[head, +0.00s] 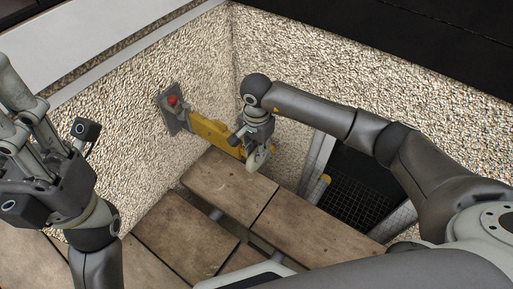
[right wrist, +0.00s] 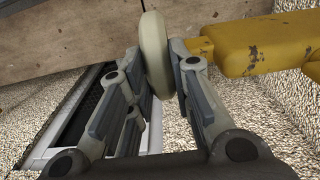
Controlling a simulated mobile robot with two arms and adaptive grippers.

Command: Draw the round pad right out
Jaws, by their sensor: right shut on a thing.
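The round pad (right wrist: 156,52) is a cream disc, seen nearly edge-on in the right wrist view. It also shows as a pale shape (head: 258,158) in the head view, at the lower end of my right gripper. My right gripper (right wrist: 160,75) is shut on the pad, with one finger on each side of it. A worn yellow arm (head: 215,131) runs from a wall plate toward the pad; in the right wrist view its end lies close beside the right finger. I cannot tell whether pad and arm touch. My left gripper (head: 25,130) is at the left edge, empty, fingers apart.
A grey wall plate with a red knob (head: 172,100) is on the left pebbled wall. Wooden planks (head: 185,225) lie below with gaps between them. A dark grated opening (head: 355,185) with a grey frame is at the right, near a yellow-capped post (head: 319,187).

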